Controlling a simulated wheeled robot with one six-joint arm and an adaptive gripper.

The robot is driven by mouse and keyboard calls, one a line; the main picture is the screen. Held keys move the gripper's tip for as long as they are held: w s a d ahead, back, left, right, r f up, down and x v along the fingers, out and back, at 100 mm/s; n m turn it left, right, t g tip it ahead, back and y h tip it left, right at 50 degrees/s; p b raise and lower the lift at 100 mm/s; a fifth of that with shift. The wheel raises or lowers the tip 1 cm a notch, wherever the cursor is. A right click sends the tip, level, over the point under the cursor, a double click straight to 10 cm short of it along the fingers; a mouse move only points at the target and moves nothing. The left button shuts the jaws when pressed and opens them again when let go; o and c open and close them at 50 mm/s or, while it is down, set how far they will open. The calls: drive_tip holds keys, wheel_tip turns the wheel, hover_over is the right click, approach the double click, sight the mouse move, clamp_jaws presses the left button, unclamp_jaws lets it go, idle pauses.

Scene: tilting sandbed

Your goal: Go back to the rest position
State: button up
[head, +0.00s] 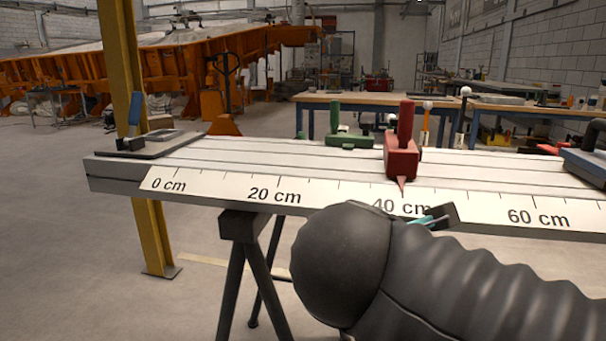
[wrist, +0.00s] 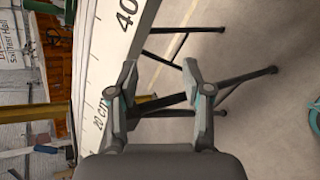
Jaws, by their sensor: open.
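My gripper (wrist: 160,72) is open and empty in the wrist view, with its two fingers apart beside the scale edge of the long rail bench (wrist: 92,75). The floor and the dark trestle legs show between and beyond the fingers. In the head view my dark arm fills the lower right and hides most of the gripper; a small dark and teal part of it (head: 437,217) shows in front of the scale. A red slider (head: 401,158) stands upright on the bench (head: 230,150), its pointer tip near the 40 cm label.
A blue block (head: 588,160) is at the right. A dark plate (head: 150,143) lies at the left end, near a yellow post (head: 157,240). The floor at left is open.

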drive_tip(key=s+d+f+m+g+y+p, duration=0.1)
drive_tip(key=s+f+m+g+y+p, duration=0.2)
drive_tip(key=f+m, duration=0.55)
drive_tip(key=s+d+f+m+g+y, duration=0.1)
drive_tip(key=s+d+f+m+g, duration=0.15)
drive_tip(key=s+f+m, duration=0.4)
drive_tip(key=d+m, duration=0.1)
drive_tip(key=m, duration=0.1)
drive_tip(key=d+m, duration=0.1)
drive_tip(key=d+m+g+h+p, duration=0.1)
drive_tip(key=d+m, duration=0.1)
drive_tip(key=shift+w+f+m, duration=0.2)
drive_tip(key=shift+w+m, duration=0.1)
drive_tip(key=shift+w, duration=0.05)
